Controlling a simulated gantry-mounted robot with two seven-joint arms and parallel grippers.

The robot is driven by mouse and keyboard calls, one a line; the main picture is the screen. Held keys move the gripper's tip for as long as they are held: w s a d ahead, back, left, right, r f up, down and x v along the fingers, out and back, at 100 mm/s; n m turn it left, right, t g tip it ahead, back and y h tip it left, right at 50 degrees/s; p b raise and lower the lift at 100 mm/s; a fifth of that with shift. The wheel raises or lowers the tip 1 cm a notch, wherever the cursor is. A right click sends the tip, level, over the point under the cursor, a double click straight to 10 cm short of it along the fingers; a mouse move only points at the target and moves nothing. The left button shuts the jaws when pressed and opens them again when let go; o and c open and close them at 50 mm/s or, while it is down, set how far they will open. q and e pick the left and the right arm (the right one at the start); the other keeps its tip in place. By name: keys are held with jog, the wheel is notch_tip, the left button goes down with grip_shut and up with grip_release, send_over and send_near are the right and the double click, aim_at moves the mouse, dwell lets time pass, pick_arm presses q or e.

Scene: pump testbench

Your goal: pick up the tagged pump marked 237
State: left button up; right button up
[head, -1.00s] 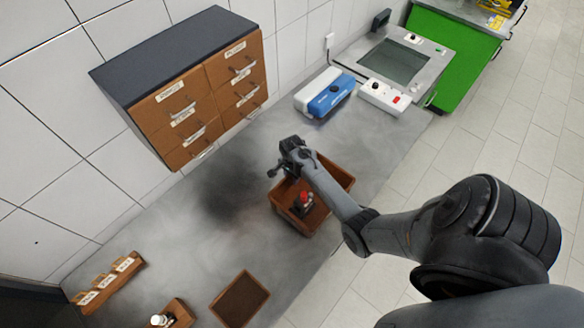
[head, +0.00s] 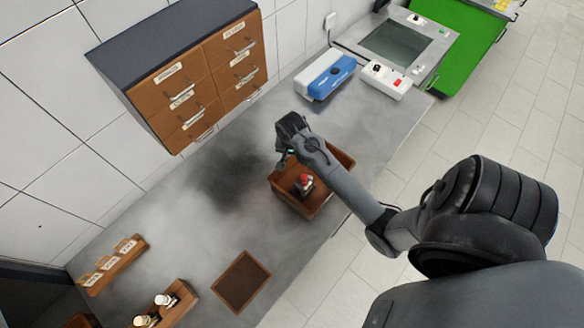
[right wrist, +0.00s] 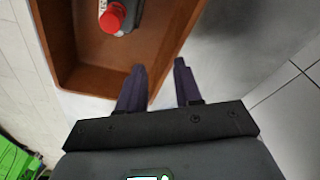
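The red-topped pump (head: 305,183) stands in an open brown box (head: 340,202) on the bench. In the right wrist view its red top (right wrist: 112,18) and a white tag edge show at the upper left, inside the box (right wrist: 85,82). The tag's number is cut off and cannot be read in full. My right gripper (head: 283,161) is over the left side of the box in the head view. In the right wrist view its two fingers (right wrist: 159,68) are apart and empty, near the box wall and to one side of the pump. My left gripper is not in view.
A brown drawer cabinet (head: 190,90) stands at the wall. A blue-and-white case (head: 330,78), a white switch box (head: 385,78) and a screen panel (head: 425,62) are at the back right. A flat brown tray (head: 241,281), a holder (head: 180,308) with metal-topped parts and a labelled rack (head: 112,266) are nearer.

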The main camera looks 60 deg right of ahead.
jog(key=s+a+r+n+t, duration=0.1)
jog(key=s+a+r+n, duration=0.1)
jog(key=s+a+n, duration=0.2)
jog(key=s+a+r+n+t+y, duration=0.1)
jog(key=s+a+r+n, duration=0.2)
jog(key=a+n, duration=0.3)
jog(key=s+a+r+n+t, duration=0.1)
jog(key=s+a+n, duration=0.4)
jog(key=a, duration=0.6)
jog(key=shift+s+a+r+n+y, duration=0.3)
jog(key=shift+a+r+n+y, duration=0.15)
jog(key=shift+r, duration=0.3)
